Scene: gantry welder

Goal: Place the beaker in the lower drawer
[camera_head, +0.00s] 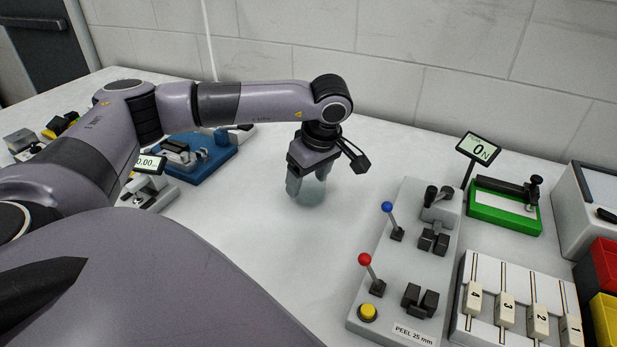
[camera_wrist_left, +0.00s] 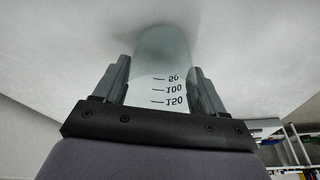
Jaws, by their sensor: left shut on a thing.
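A clear glass beaker (camera_wrist_left: 165,65) with printed marks 50, 100 and 150 fills the space between the fingers in the left wrist view. My left gripper (camera_wrist_left: 160,85) is shut on it, one finger on each side. In the head view, my left gripper (camera_head: 308,188) points down over the white bench, and the beaker (camera_head: 308,192) shows faintly between and around its fingertips. I cannot tell whether the beaker touches the bench. No drawer can be made out for certain. My right gripper is not in view.
A grey peel tester (camera_head: 405,260) with red and blue levers stands right of the gripper. Behind it are a display (camera_head: 479,149) and a green device (camera_head: 504,207). A numbered slider unit (camera_head: 512,305) and red bin (camera_head: 604,265) lie right. A blue device (camera_head: 205,160) sits left.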

